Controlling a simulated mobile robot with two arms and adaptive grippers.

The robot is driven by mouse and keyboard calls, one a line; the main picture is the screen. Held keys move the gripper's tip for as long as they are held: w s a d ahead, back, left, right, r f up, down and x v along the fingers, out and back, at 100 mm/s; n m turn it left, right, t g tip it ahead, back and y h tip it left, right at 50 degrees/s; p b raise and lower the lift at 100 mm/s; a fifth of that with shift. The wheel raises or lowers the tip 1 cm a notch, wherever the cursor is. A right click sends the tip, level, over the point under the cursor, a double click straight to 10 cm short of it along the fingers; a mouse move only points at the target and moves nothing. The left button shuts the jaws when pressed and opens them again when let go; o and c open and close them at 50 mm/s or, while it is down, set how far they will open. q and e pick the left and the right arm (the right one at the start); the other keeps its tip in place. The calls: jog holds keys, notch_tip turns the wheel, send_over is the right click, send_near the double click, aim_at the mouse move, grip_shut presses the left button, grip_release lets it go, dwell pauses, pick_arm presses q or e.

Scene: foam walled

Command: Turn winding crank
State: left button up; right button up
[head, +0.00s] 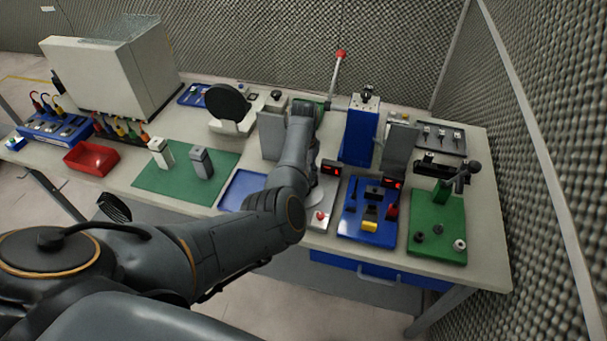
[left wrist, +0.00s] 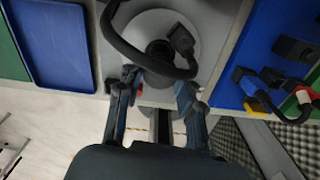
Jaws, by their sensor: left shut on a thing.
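My left gripper (left wrist: 157,88) reaches in from below, with a finger on each side of the crank's near part. It is shut on the crank, though the exact contact is hard to see. In the head view my left forearm hides the gripper and most of the crank; only the right edge of the disc (head: 326,186) shows. My right gripper is in neither view.
A red button box (head: 320,217) sits near the table's front edge. A tall red-knobbed lever (head: 335,78) stands behind. A foam wall closes the right side.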

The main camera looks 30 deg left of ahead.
pick_arm(q)
jog(key=shift+w+r, duration=0.1)
jog(key=shift+r, duration=0.05)
jog(key=o, duration=1.2)
notch_tip(320, 180, up, 12)
jog(key=shift+f, duration=0.1)
